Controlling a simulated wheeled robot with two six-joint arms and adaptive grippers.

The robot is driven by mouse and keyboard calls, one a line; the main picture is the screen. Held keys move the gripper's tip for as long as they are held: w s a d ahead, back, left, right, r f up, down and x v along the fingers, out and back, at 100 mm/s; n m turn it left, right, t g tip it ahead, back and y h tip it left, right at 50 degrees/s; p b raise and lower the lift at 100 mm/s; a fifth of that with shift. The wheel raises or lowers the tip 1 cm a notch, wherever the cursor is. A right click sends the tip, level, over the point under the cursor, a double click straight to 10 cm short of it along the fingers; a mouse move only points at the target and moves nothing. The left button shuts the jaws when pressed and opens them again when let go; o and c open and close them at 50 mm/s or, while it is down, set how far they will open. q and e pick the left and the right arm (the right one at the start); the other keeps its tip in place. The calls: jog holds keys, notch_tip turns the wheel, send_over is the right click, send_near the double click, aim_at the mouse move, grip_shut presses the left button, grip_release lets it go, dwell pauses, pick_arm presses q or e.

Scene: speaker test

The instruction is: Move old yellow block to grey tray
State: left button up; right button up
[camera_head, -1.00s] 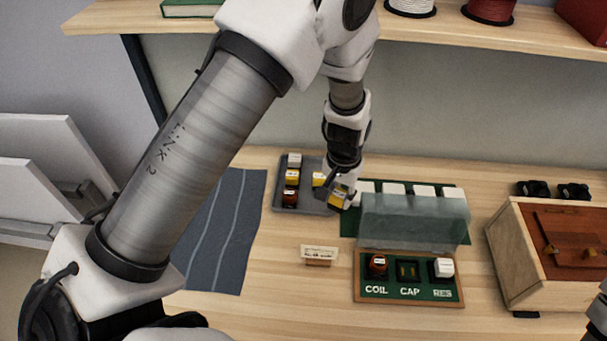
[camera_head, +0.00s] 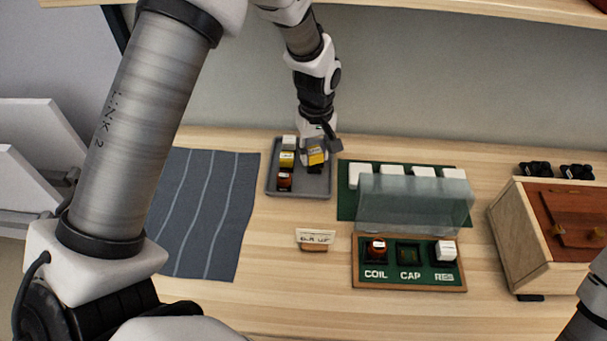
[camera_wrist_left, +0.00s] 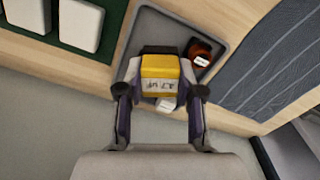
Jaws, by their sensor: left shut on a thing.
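The yellow block (camera_head: 316,156) is in my left gripper (camera_head: 319,148), over the right part of the grey tray (camera_head: 314,188). My left gripper is shut on it; it also shows between the fingers in the left wrist view (camera_wrist_left: 160,82), with a handwritten label. I cannot tell whether the block touches the tray floor. A white block (camera_head: 289,142), another yellow block (camera_head: 286,160) and a red-brown block (camera_head: 285,181) stand along the tray's left side. My right gripper is not in view.
A green board holds a COIL block (camera_head: 377,249), an empty CAP slot (camera_head: 409,254) and a white RES block (camera_head: 446,250). A clear cover (camera_head: 414,205) stands behind it. Several white blocks (camera_head: 392,174) sit on a green mat. A label card (camera_head: 314,238) and wooden box (camera_head: 545,240) stand nearby.

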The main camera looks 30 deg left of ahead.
pick_arm(q)
notch_tip(320, 180, down, 9)
jog(key=shift+p, duration=0.8)
jog(key=shift+d+f, duration=0.1)
jog(key=shift+f, duration=0.15)
jog(key=o, duration=1)
jog(key=shift+o, duration=0.2)
notch_tip(320, 180, up, 12)
jog(key=shift+r+b, duration=0.2)
jog(key=shift+b, duration=0.85)
